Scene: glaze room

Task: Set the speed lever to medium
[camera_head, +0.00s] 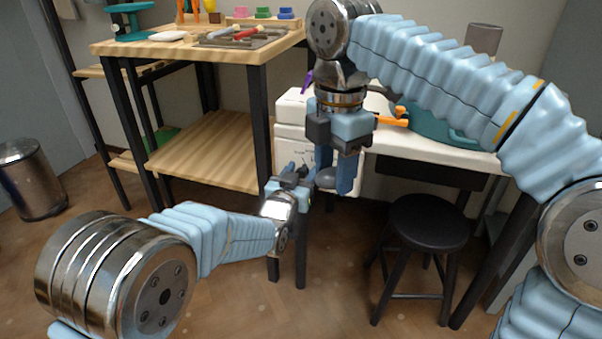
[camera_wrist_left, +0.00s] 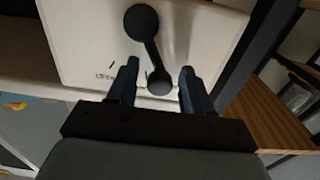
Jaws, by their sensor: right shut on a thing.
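The speed lever (camera_wrist_left: 151,50) is black, with a large round end and a smaller round knob, on a white panel (camera_wrist_left: 85,45) with small dark marks. My left gripper (camera_wrist_left: 158,72) is open, its fingers on either side of the smaller knob; I cannot tell whether they touch it. In the head view a dark round part of the lever (camera_head: 326,180) shows low on the panel, beside my left gripper (camera_head: 298,172). My right gripper (camera_head: 335,180) points down in front of the panel and partly hides it. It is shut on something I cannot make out.
A wooden workbench (camera_head: 240,52) with tools stands at the left. A white table (camera_head: 430,148) holds a teal basin (camera_head: 445,122) and an orange handle (camera_head: 392,121). A black stool (camera_head: 428,220) stands below, and a metal bin (camera_head: 30,180) at far left.

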